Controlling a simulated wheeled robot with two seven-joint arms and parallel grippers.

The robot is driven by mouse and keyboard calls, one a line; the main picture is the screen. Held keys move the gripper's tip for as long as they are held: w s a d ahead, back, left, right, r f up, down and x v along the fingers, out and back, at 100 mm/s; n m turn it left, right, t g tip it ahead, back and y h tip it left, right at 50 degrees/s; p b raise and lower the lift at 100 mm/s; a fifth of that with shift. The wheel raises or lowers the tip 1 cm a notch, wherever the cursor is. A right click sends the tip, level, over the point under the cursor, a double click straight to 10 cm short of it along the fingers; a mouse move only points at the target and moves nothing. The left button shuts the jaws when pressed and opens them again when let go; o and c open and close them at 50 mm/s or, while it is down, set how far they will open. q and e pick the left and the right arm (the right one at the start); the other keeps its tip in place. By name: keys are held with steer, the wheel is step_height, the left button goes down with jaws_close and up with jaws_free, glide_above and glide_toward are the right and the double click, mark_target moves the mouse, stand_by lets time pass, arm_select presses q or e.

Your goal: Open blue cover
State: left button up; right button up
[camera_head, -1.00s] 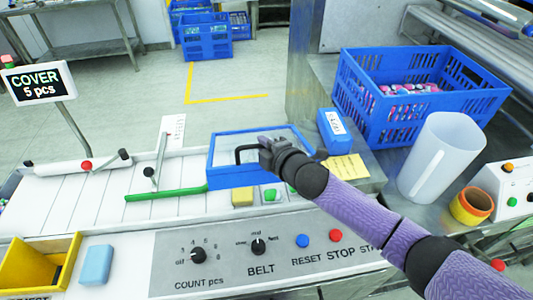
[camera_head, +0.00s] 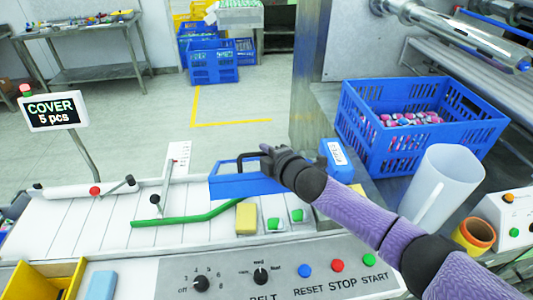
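The blue cover (camera_head: 232,187) is a blue frame with a clear window and a black bar handle (camera_head: 247,156). It sits at the right end of the white belt and now shows as a short, steep, foreshortened panel. My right gripper (camera_head: 271,158) is at the right end of the handle and appears shut on it; its fingertips are small and partly hidden. A yellow block (camera_head: 246,218) and green-topped items (camera_head: 297,216) lie uncovered just in front of the cover. My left gripper is not in view.
A sign (camera_head: 52,110) reads COVER 5 pcs. A green bar (camera_head: 187,217) crosses the belt. A control panel (camera_head: 230,277) runs along the front.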

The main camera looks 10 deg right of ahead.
steer(key=o, duration=0.3)
steer(key=shift+o, duration=0.2)
steer(key=p+v, duration=0.2)
steer(key=v, duration=0.8)
steer(key=shift+c, duration=0.3)
